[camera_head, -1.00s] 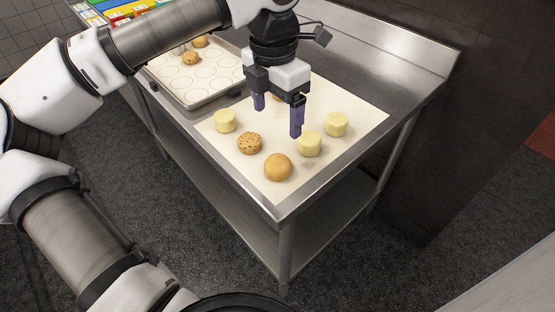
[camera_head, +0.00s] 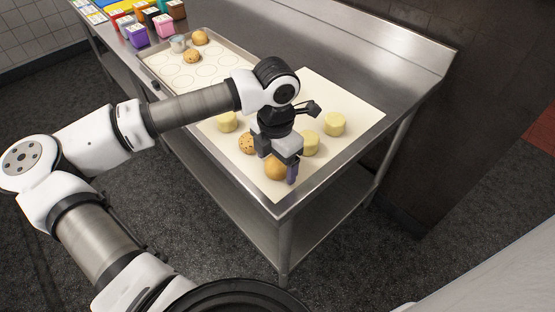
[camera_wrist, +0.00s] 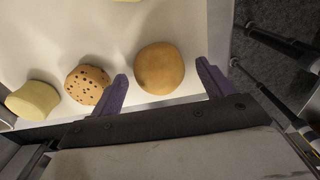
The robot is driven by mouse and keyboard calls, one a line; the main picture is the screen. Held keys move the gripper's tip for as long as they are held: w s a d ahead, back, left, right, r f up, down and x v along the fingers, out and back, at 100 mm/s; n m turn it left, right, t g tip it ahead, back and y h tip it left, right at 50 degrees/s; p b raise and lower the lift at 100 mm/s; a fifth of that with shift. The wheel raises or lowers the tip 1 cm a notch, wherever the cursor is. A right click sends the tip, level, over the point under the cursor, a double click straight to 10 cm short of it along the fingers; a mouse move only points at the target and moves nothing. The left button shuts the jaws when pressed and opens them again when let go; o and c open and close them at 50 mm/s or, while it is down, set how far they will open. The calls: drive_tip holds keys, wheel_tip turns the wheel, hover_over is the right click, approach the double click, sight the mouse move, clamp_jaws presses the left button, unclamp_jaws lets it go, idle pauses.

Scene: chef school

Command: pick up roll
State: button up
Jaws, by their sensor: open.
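A smooth golden-brown roll (camera_head: 274,168) lies on the cream mat (camera_head: 352,101) near the front corner of the steel table. In the wrist view the roll (camera_wrist: 159,68) shows just ahead of and between my two purple fingers. My gripper (camera_head: 279,172) is open and low over the roll, pointing down; it hides part of it in the head view. The open fingers also show in the wrist view (camera_wrist: 166,85). Whether either finger touches the roll cannot be told.
A seeded roll (camera_wrist: 87,84) lies close beside the left finger in the wrist view. Pale yellow rolls (camera_head: 335,124) sit nearby on the mat. Coloured boxes (camera_head: 137,36) stand behind.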

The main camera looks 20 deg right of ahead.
drive_tip(key=shift+f, duration=0.3)
drive_tip(key=c, duration=1.1)
drive_tip(key=shift+r, duration=0.1)
